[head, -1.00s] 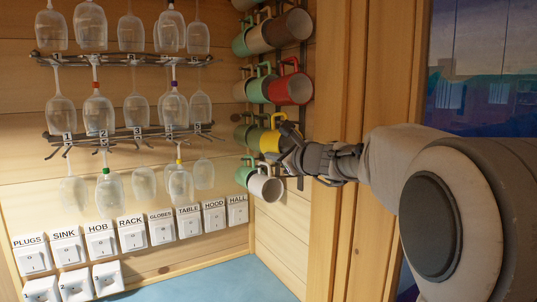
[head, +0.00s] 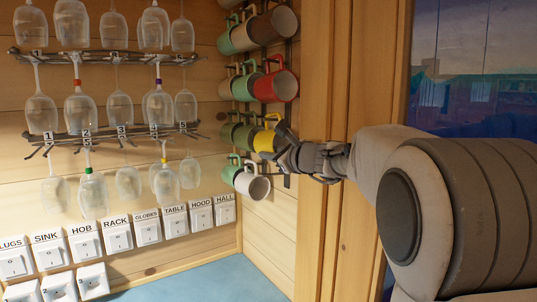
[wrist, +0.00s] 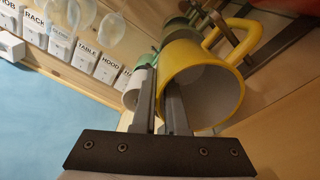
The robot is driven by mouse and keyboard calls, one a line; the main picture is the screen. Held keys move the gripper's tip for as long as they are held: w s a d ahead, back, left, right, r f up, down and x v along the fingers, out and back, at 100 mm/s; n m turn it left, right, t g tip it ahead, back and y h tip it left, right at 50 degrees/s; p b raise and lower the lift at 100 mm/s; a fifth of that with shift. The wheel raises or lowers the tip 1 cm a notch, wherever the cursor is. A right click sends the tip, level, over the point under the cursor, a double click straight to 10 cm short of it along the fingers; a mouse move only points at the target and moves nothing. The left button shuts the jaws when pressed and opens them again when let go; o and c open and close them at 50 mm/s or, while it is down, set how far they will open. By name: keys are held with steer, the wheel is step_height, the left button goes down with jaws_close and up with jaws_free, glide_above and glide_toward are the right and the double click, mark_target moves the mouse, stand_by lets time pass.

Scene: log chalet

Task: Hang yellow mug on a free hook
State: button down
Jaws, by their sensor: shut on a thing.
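The yellow mug (head: 265,141) is at the mug rack on the right wall, in the third row from the top, at the right end. In the wrist view the yellow mug (wrist: 205,82) shows its open mouth and pale inside, its handle up beside a metal hook bar (wrist: 228,28). My gripper (head: 287,150) is shut on the mug's wall; in the wrist view one finger of my gripper (wrist: 163,100) is inside the mouth and one outside. Whether the handle sits on a hook cannot be told.
A red mug (head: 276,86) hangs above and a white mug (head: 252,184) below, with several green mugs (head: 244,136) beside. Wine glasses (head: 87,190) hang on racks at left, above labelled switches (head: 82,243). A wooden post (head: 315,100) stands right of the mugs.

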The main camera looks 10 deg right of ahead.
stand_by(0.3)
steer(key=c, duration=0.9)
jaws_free()
steer(key=shift+o, duration=0.2)
steer(key=f+b+v, duration=0.1)
steer(key=v, duration=0.6)
steer(key=shift+r, duration=0.5)
stand_by(2.5)
steer(key=shift+w+a, duration=0.1)
steer(key=shift+w, duration=0.1)
stand_by(0.4)
steer(key=shift+b+x, duration=0.3)
steer(key=shift+x, duration=1.65)
